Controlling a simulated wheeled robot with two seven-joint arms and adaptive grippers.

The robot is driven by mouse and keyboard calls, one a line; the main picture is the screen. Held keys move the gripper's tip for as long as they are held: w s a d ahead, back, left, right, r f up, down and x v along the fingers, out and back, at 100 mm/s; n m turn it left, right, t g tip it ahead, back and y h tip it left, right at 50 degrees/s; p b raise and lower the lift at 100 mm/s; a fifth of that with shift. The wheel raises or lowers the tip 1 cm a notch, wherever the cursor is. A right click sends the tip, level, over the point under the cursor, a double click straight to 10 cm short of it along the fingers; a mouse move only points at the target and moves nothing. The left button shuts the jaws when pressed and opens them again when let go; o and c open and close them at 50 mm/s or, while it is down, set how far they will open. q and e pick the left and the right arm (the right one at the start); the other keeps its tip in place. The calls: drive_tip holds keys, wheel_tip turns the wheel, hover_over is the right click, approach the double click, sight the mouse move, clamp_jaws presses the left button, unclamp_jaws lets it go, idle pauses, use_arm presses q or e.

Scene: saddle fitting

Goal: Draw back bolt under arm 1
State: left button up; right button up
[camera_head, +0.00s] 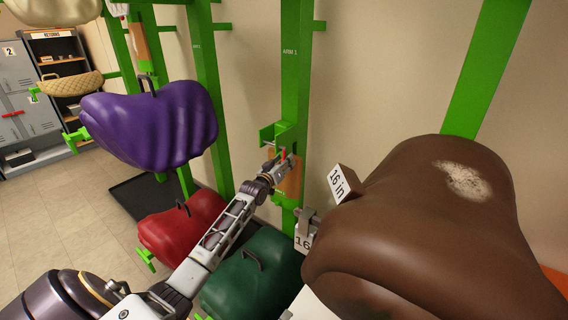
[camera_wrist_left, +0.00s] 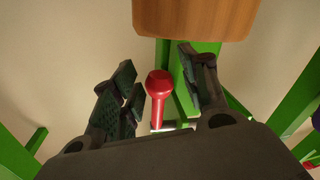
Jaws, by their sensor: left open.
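The green post labelled ARM 1 (camera_head: 290,90) stands in the middle of the head view, with a green bracket (camera_head: 268,134) on it. My left gripper (camera_head: 284,160) is at the post, just below the bracket, in front of a wooden board (camera_head: 292,183). In the left wrist view, the bolt's red knob (camera_wrist_left: 158,85) stands between the two open fingers of my left gripper (camera_wrist_left: 160,90). The left finger is close to the knob and a gap shows to the right finger. The wooden board (camera_wrist_left: 195,15) hangs past the fingertips. My right gripper is not in view.
A brown saddle (camera_head: 430,220) with a 16 in tag (camera_head: 342,184) fills the right. Lockers (camera_head: 18,95) and a shelf stand far left.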

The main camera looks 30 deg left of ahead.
use_arm(q)
drive_tip(key=shift+c, duration=0.2)
clamp_jaws()
drive_tip(key=d+p, duration=0.4)
drive_tip(key=d, duration=0.5)
drive_tip(key=shift+s+d+f, duration=0.2)
drive_tip(key=shift+s+d, duration=0.2)
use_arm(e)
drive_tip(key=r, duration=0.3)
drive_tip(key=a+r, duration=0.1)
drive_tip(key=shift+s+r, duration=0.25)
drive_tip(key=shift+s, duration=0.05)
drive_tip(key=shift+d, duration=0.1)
